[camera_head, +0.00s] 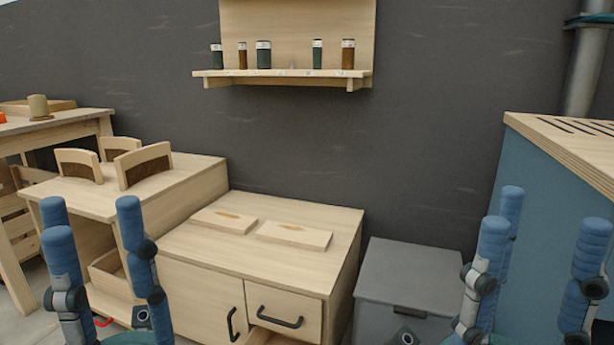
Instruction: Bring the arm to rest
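My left gripper (95,222) is at the lower left, in front of the wooden bench. Its blue fingers point up and are spread apart, with nothing between them. My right gripper (540,240) is at the lower right, in front of the blue cabinet and the grey box. Its blue fingers also point up, are spread apart and hold nothing. The lower parts of both arms are cut off by the bottom edge of the picture.
A low wooden cabinet (190,258) bears two flat wooden pieces. Chair-back forms (146,165) stand on the wooden bench (195,180). A wall shelf (285,77) holds several jars. A grey box (410,262) and a blue cabinet (535,165) stand at the right. A drawer below is partly open.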

